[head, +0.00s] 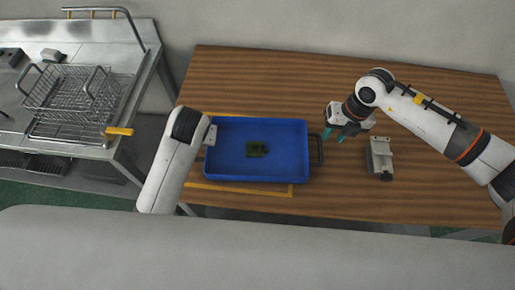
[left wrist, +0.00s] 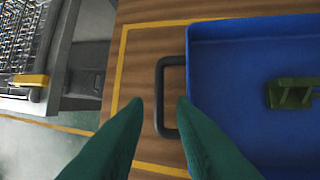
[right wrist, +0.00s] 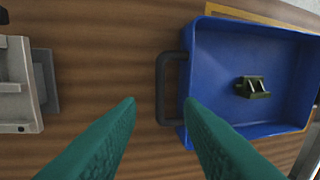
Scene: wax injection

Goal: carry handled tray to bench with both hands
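A blue tray (head: 232,171) with dark handles at its two ends lies on the wooden table, with a small green part (head: 257,148) inside it. In the left wrist view, my left gripper (left wrist: 157,100) is open, its teal fingers apart, with the left handle (left wrist: 164,97) between and just beyond the tips. In the head view the left fingers are hidden behind the arm. My right gripper (head: 336,135) is open beside the right handle (head: 318,150). In the right wrist view, that handle (right wrist: 161,90) shows between the open fingers (right wrist: 160,102), beyond the tips.
A grey device (head: 380,158) stands on the table right of the tray. Yellow tape (head: 240,190) marks a rectangle around the tray's place. A metal bench (head: 100,152) with a wire basket (head: 70,95) is at the left, across a gap. The table's back is clear.

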